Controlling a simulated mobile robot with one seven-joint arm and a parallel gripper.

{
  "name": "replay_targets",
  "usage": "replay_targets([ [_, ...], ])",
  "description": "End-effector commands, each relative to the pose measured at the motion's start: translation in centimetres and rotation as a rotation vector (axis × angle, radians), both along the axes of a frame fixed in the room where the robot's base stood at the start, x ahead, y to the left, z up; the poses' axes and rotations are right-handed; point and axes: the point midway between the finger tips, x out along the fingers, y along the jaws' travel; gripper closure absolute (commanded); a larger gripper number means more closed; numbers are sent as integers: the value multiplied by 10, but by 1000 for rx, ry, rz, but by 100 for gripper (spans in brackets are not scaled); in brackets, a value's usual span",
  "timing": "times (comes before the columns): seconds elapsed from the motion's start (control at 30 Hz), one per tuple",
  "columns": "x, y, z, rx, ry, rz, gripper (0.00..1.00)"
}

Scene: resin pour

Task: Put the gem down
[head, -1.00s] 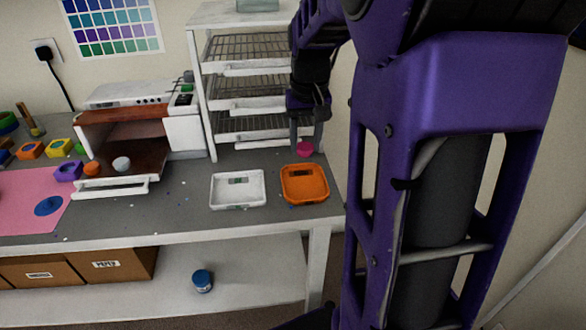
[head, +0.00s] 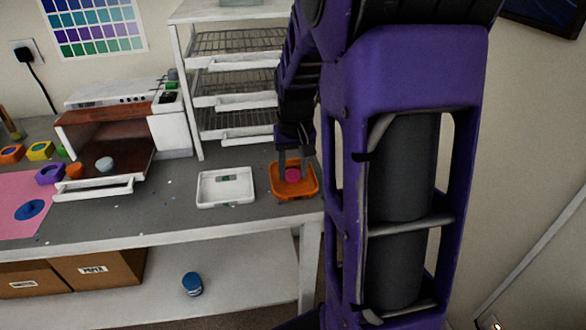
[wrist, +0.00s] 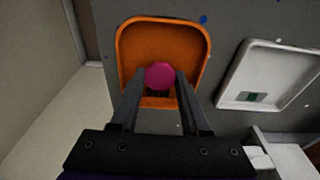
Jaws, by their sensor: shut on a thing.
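The gem is a magenta, rounded piece (head: 292,174); it also shows in the wrist view (wrist: 160,75). My gripper (head: 292,170) is shut on it, one finger on each side, and in the wrist view the fingertips (wrist: 158,78) close on the gem. The gem is over the orange tray (head: 312,190), which also shows in the wrist view (wrist: 203,40), inside its rim as seen from above. I cannot tell whether the gem touches the tray floor. The fingers hide part of the tray's near side in the wrist view.
A white tray (head: 205,198) stands just left of the orange one. A wire-shelf rack (head: 235,85) stands behind, and a small oven with an open door (head: 110,172) is to the left. The table's front and right edges are close to the orange tray.

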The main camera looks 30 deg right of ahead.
Motion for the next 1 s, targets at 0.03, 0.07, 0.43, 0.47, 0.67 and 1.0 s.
replay_targets([
  [0.03,0,0,-1,0,0,0,51],
  [0.07,0,0,-1,0,0,0,45],
  [0.43,0,0,-1,0,0,0,24],
  [0.47,0,0,0,0,0,0,24],
  [0.67,-1,1,21,-1,-4,0,24],
  [1.0,-12,3,92,-1,-4,0,24],
])
